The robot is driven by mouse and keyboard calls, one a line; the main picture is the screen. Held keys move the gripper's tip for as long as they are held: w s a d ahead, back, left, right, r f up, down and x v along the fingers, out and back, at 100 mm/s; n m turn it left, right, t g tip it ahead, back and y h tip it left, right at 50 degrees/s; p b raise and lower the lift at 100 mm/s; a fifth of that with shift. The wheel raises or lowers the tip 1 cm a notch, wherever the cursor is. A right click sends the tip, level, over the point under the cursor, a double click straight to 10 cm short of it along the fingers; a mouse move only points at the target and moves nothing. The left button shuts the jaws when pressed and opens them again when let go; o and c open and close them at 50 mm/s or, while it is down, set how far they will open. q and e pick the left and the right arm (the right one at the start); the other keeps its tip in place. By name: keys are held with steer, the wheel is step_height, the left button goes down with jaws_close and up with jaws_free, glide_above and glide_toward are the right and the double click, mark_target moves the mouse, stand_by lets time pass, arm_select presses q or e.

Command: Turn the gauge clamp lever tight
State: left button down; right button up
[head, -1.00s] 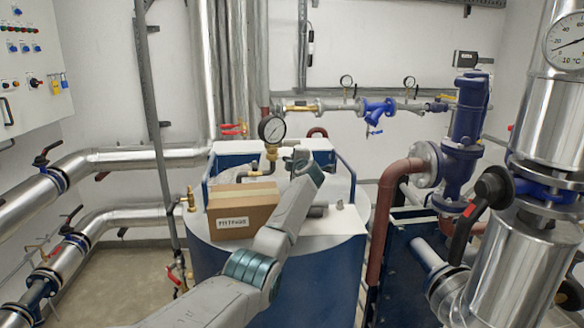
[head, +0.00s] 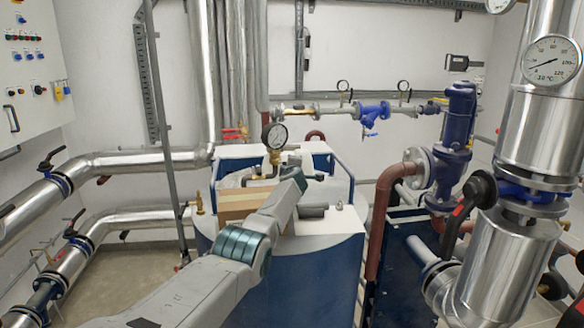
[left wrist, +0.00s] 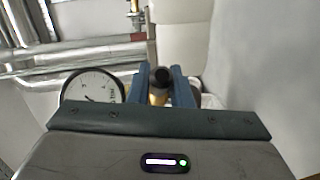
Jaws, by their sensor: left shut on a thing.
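The pressure gauge (head: 274,136) with a white face and dark rim stands on a brass fitting (head: 274,157) above the blue-and-white unit. The gauge also shows at the left of the left wrist view (left wrist: 93,88). My left gripper (left wrist: 164,82) has its two blue fingers shut on the clamp lever (left wrist: 160,75), whose dark round end shows between them, with brass just below. The gauge is beside the fingers. In the head view the arm and wrist hide most of this gripper and the lever. My right gripper is not in view.
A cardboard box (head: 240,206) sits on the unit, partly behind my left arm. A large steel pipe (head: 538,130) with a dial thermometer (head: 551,61) stands at the right. A blue valve (head: 456,130) and brown pipe (head: 381,220) are right of the unit.

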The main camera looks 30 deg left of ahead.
arm_select(q)
steer(key=c, duration=1.4)
jaws_free()
steer(key=shift+r, duration=0.15)
steer(key=shift+o, duration=0.5)
steer(key=shift+w, duration=0.15)
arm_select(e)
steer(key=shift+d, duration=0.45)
arm_select(q)
steer(key=shift+f, duration=0.2)
